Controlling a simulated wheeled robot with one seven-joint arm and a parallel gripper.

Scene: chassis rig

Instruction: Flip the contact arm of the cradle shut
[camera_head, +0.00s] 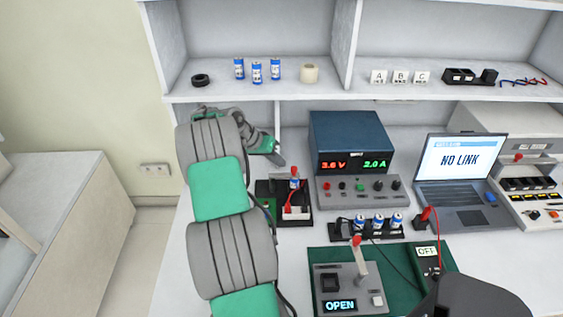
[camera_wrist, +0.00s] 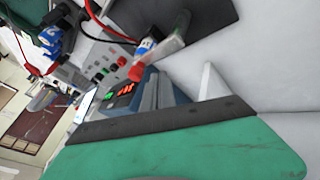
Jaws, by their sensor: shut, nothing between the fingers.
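A grey box (camera_head: 328,302) on the green mat has a dark recess, a lit OPEN display and a pale upright arm (camera_head: 360,262) with a red tip. My gripper (camera_head: 277,158) is shut and empty at the back left, well away from that box. It is above and beside a dark holder (camera_head: 264,188) with an upright blue-and-white cell and a red part. The red part also shows in the wrist view (camera_wrist: 137,72), near the fingers. Whether they touch is unclear.
A power supply (camera_head: 350,142) reading 3.6 V and 2.0 A stands right of my gripper. A rack (camera_head: 365,236) of three cells lies between it and the green mat (camera_head: 320,257). A red lead rises beside the OFF box (camera_head: 427,262). A laptop (camera_head: 460,170) reads NO LINK.

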